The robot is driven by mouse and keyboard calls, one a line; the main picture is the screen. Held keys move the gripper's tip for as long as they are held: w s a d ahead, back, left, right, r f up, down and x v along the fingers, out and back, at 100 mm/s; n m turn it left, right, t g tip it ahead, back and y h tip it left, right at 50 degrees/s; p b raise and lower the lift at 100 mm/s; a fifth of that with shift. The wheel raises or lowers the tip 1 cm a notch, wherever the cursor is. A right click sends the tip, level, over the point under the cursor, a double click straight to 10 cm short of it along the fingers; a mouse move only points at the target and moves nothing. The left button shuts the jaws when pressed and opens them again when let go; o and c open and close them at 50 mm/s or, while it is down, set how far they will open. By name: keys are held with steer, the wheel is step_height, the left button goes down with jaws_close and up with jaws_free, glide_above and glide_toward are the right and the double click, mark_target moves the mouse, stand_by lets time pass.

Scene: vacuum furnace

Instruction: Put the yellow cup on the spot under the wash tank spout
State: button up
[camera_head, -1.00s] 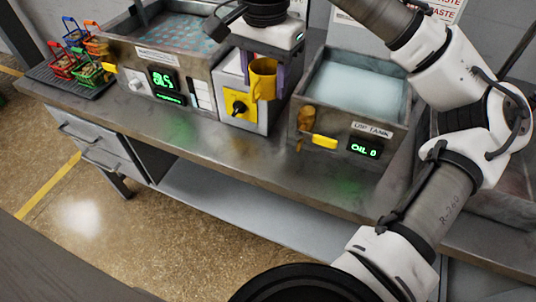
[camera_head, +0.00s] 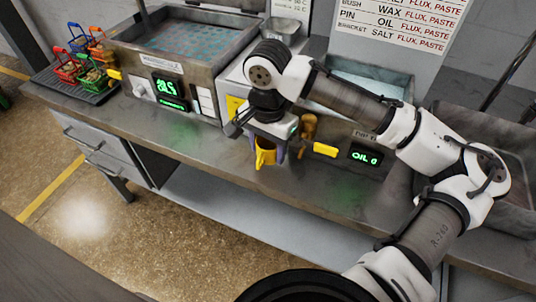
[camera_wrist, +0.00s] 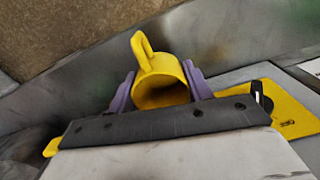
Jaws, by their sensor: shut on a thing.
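My gripper (camera_head: 268,154) is shut on the yellow cup (camera_head: 265,152), with purple fingers on either side of it. The cup is low over the front of the bench, between the two tanks; I cannot tell if it touches the bench. In the wrist view my gripper (camera_wrist: 160,88) grips the cup (camera_wrist: 163,80), its handle pointing away and its opening towards the camera. The left tank (camera_head: 150,66), whose label is too small to read, has a yellow spout (camera_head: 114,74) at its left front. The right tank (camera_head: 399,158) has a yellow spout (camera_head: 325,149).
A tray (camera_head: 97,97) with several coloured baskets (camera_head: 90,75) stands at the left end of the bench (camera_head: 190,140). A middle unit with a yellow panel (camera_head: 234,104) is behind my gripper. The bench front in front of the left tank is clear. A sink-like basin (camera_head: 500,160) is at right.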

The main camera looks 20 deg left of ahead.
mark_target(268, 158)
steer(key=shift+f+p, duration=0.55)
steer(key=shift+f, duration=1.15)
steer(key=shift+f, duration=0.25)
steer(key=o, duration=1)
steer(key=shift+b, duration=0.45)
